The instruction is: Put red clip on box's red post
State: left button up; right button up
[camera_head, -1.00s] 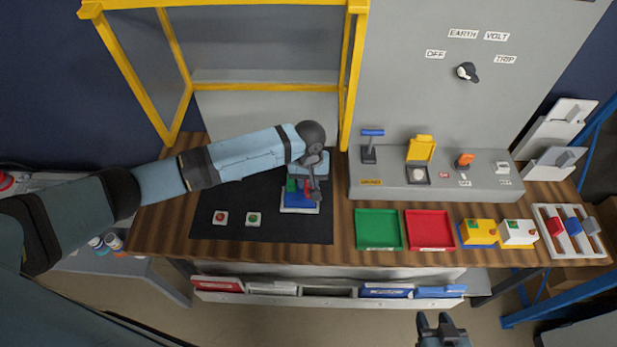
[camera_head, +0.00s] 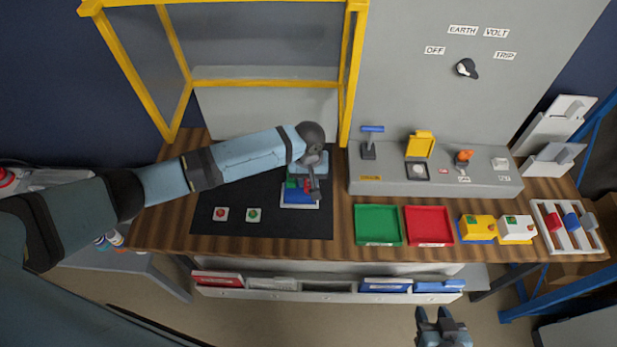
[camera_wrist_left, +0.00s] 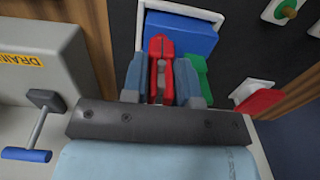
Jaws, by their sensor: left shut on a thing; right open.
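My left gripper (camera_head: 309,186) is over the box on the black mat. In the left wrist view my left gripper (camera_wrist_left: 161,84) is shut on the red clip (camera_wrist_left: 161,60), which points away between the two fingers. The box has a blue part (camera_head: 299,197) on a white base; the blue part (camera_wrist_left: 182,32) lies just beyond the clip in the wrist view. A green part (camera_wrist_left: 196,72) is right beside the gripper there. My right gripper (camera_head: 441,322) is open and empty, low in front of the bench.
The mat (camera_head: 210,232) also holds two small white blocks with a red top (camera_head: 221,214) and a green top (camera_head: 253,215). Green (camera_head: 378,227) and red (camera_head: 428,227) trays lie to the right. A grey switch console (camera_head: 435,183) and a yellow frame (camera_head: 350,80) stand behind.

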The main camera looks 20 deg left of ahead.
pick_arm(q)
jog(key=shift+p, duration=0.3)
jog(key=shift+f, duration=0.2)
jog(key=shift+f+p, duration=0.25)
jog(key=shift+p, duration=0.1)
jog(key=o, duration=1)
jog(key=shift+c, duration=0.2)
